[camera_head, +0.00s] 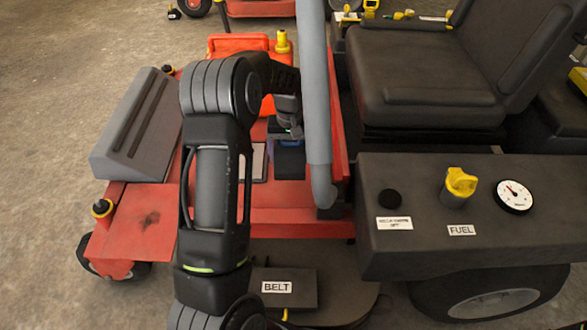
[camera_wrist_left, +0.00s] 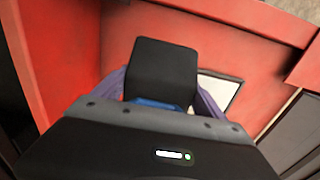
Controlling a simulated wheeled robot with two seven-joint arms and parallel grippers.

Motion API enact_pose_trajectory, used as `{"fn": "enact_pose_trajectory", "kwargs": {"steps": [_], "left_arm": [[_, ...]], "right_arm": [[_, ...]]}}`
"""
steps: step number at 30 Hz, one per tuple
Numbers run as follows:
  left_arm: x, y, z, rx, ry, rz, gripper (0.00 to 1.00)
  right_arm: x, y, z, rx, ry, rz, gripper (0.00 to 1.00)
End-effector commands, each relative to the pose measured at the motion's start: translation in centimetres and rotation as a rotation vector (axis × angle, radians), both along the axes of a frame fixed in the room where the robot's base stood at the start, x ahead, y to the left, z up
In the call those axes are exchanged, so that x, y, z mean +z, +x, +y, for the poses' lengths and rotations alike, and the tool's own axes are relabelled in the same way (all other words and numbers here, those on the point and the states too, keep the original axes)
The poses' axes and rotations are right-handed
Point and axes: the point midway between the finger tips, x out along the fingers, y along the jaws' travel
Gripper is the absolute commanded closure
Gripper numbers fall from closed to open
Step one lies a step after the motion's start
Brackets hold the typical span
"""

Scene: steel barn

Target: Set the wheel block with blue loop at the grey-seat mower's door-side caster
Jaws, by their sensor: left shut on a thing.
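My left gripper (camera_head: 289,137) reaches over the red mower's deck and is shut on a black wheel block (camera_head: 290,162) with a blue loop. In the left wrist view the black block (camera_wrist_left: 165,68) stands between the purple-grey fingers, with the blue loop (camera_wrist_left: 155,103) at its near end, partly hidden by the gripper body. The block is over the red deck; I cannot tell whether it touches it. The mower has a dark grey seat (camera_head: 425,70). One front caster (camera_head: 135,270) shows at lower left. My right gripper is not in view.
A grey sloped footrest (camera_head: 135,125) and a grey bar (camera_head: 315,90) flank the deck. A black side panel (camera_head: 470,205) carries a yellow fuel cap (camera_head: 459,185). Another small block (camera_head: 173,13) lies beside a far mower's caster (camera_head: 194,5). Concrete floor is clear at left.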

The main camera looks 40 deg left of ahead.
Motion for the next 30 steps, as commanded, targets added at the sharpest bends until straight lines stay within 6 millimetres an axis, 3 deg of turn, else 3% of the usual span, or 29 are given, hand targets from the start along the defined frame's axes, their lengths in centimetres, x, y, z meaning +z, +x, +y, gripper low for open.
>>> {"fn": "enact_pose_trajectory", "kwargs": {"steps": [4,14,24,30], "left_arm": [[-1.7,0.1,0.0,-0.001,0.000,-0.002,0.85],[-1.9,0.1,0.0,-0.001,0.000,-0.002,0.85],[-6.5,0.1,-0.1,-0.001,0.000,-0.001,0.85],[-6.7,0.1,0.0,-0.001,0.000,-0.004,0.85]], "right_arm": [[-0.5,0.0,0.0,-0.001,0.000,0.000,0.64],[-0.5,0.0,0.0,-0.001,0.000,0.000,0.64],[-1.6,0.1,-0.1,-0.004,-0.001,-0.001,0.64],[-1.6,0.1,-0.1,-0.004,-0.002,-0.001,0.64]]}}
